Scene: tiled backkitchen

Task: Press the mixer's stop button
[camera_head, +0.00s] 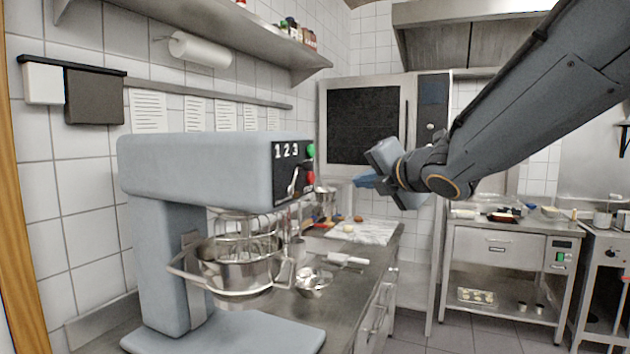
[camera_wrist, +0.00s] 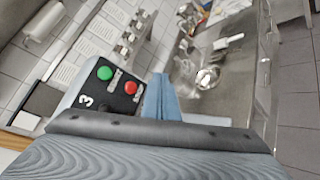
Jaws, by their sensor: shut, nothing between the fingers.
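The mixer (camera_head: 195,170) is a large grey-blue machine with a metal bowl (camera_head: 238,268) and a whisk. Its dark control panel shows the numbers 1 2 3, a green button (camera_head: 310,150) and, below it, the red stop button (camera_head: 310,177). My gripper (camera_head: 362,181) is shut and empty, in the air to the right of the panel and apart from it in the head view. In the wrist view, my blue fingers (camera_wrist: 160,92) point up, just right of the red button (camera_wrist: 131,87). The green button (camera_wrist: 105,73) lies further left there.
A steel worktop (camera_head: 345,285) runs behind the mixer, with a small bowl (camera_head: 312,282) and a white-handled tool (camera_head: 347,259). A wall shelf (camera_head: 240,35) hangs above. The space between my gripper and the panel looks clear.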

